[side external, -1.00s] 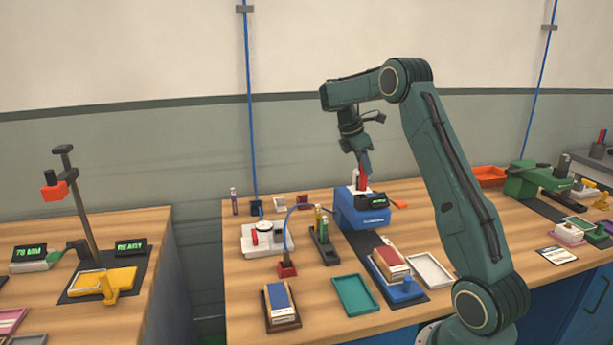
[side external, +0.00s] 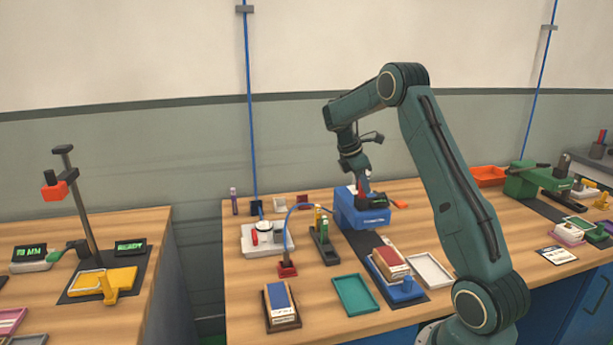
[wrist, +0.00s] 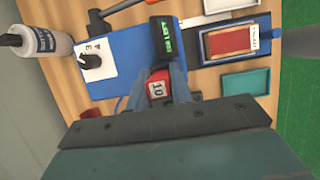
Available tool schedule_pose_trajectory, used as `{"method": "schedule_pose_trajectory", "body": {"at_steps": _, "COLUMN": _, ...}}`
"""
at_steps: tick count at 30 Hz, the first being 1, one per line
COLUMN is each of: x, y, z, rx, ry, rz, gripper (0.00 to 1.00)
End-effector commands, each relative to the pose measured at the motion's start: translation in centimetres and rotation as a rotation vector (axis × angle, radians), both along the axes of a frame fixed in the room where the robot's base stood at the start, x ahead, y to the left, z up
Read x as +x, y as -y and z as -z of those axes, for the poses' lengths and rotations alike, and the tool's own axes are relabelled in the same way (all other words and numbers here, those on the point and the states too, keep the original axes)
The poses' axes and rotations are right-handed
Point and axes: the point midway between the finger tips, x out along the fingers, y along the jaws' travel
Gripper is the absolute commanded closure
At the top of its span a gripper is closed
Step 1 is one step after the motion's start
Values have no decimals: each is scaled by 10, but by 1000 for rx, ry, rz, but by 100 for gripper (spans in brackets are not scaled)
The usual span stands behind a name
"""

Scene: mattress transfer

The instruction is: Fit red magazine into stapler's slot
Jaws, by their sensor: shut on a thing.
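The red magazine (wrist: 158,86), with a pale label reading 10, is between the fingers of my gripper (wrist: 167,84) in the wrist view. My gripper (side external: 362,184) is shut on it and points down over the blue stapler (side external: 350,212) in the side view. Only a small strip of red (side external: 360,187) shows there. In the wrist view the stapler body (wrist: 128,50) lies right by the fingers. The slot is hidden by the gripper, and I cannot tell how deep the magazine sits in it.
A dark display (side external: 378,199) sits on the stapler. A dark rack (side external: 325,248) with yellow and green magazines stands left of it. A blue tray (side external: 405,292) holding a red-topped stack, an empty teal tray (side external: 355,294) and an empty white tray (side external: 430,270) lie in front.

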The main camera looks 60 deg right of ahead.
Motion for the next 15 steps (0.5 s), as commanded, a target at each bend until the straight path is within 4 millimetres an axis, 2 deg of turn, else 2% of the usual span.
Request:
{"method": "schedule_pose_trajectory", "body": {"at_steps": 9, "x": 0, "y": 0, "z": 2, "rx": 0, "ry": 0, "rz": 0, "gripper": 100}}
{"method": "schedule_pose_trajectory", "body": {"at_steps": 10, "x": 0, "y": 0, "z": 2, "rx": 0, "ry": 0, "rz": 0, "gripper": 75}}
{"method": "schedule_pose_trajectory", "body": {"at_steps": 13, "x": 0, "y": 0, "z": 2, "rx": 0, "ry": 0, "rz": 0, "gripper": 57}}
{"method": "schedule_pose_trajectory", "body": {"at_steps": 15, "x": 0, "y": 0, "z": 2, "rx": 0, "ry": 0, "rz": 0, "gripper": 57}}
